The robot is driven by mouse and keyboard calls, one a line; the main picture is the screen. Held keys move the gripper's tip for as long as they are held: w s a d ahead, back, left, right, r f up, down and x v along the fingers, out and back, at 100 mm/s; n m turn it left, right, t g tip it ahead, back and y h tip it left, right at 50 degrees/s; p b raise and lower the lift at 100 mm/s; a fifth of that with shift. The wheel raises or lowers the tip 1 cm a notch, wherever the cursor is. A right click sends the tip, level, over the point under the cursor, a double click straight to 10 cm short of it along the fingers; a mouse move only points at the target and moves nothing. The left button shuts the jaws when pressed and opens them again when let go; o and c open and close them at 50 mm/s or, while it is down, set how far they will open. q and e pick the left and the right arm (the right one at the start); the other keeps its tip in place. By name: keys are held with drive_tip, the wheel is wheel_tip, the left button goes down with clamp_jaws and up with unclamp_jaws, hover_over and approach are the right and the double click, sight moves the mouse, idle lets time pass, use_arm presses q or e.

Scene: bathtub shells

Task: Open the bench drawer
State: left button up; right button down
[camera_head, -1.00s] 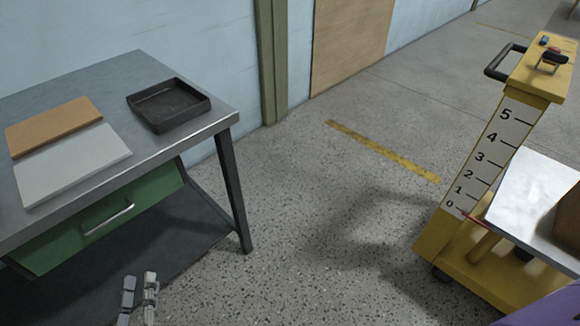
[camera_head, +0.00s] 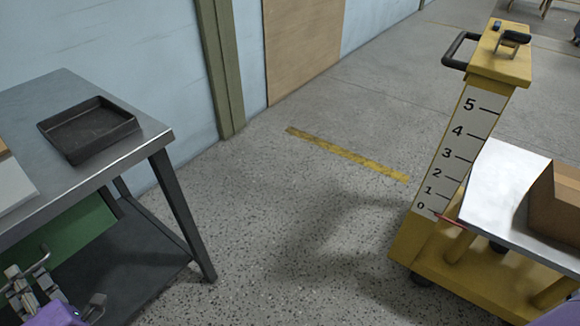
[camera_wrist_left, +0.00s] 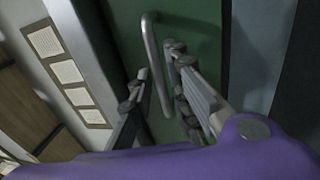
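The bench (camera_head: 152,140) stands at the left with its green drawer (camera_head: 75,232) under the top; the drawer's front also shows in the left wrist view (camera_wrist_left: 195,35). I see no gap that shows it pulled out. Its pale bar handle (camera_wrist_left: 153,60) appears between my left gripper's fingers in the left wrist view, and its end (camera_head: 42,262) shows in the head view, partly hidden by the fingers. My left gripper (camera_head: 30,285) is open, with its fingers (camera_wrist_left: 160,78) on either side of the bar; contact cannot be told. My right gripper is not in view.
A black tray (camera_head: 88,130) and the edge of a white board (camera_head: 12,185) lie on the bench. A yellow lift cart (camera_head: 455,255) with a brown box (camera_head: 555,200) stands at the right. The speckled floor (camera_head: 290,220) between is clear.

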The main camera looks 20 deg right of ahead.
use_arm(q)
drive_tip(key=shift+w+a+r, duration=0.15)
drive_tip(key=shift+w+a, duration=0.15)
drive_tip(key=shift+w, duration=0.35)
clamp_jaws()
drive_tip(key=shift+s, duration=0.15)
